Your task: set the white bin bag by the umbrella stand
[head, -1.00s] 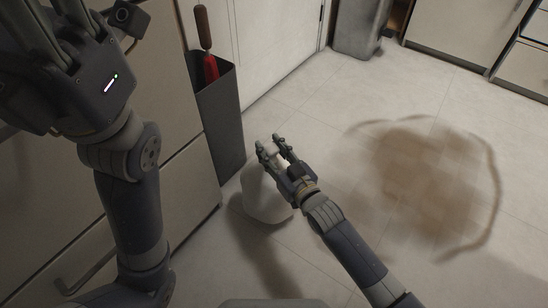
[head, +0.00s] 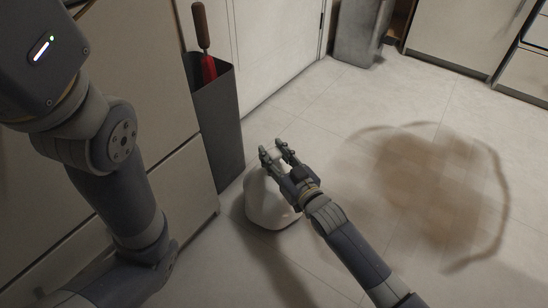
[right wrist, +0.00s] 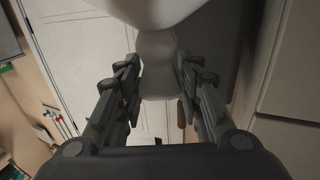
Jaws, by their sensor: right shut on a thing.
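The white bin bag (head: 267,204) hangs from or stands under my right gripper (head: 275,155) on the floor side of the umbrella stand; I cannot tell whether its base touches the floor. My right gripper is shut on the bag's narrow neck, which shows between the fingers in the right wrist view (right wrist: 158,55). The umbrella stand (head: 218,125) is a tall dark grey bin against the cabinet, holding a red umbrella with a brown handle (head: 203,35). The bag is just in front and right of its base. My left gripper is out of view; only its arm shows.
Pale cabinets (head: 150,80) line the left side. A white door (head: 275,45) is behind the stand. A grey bin (head: 357,35) stands at the back. A large brown stain (head: 430,185) marks the tiled floor at right. The floor between is clear.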

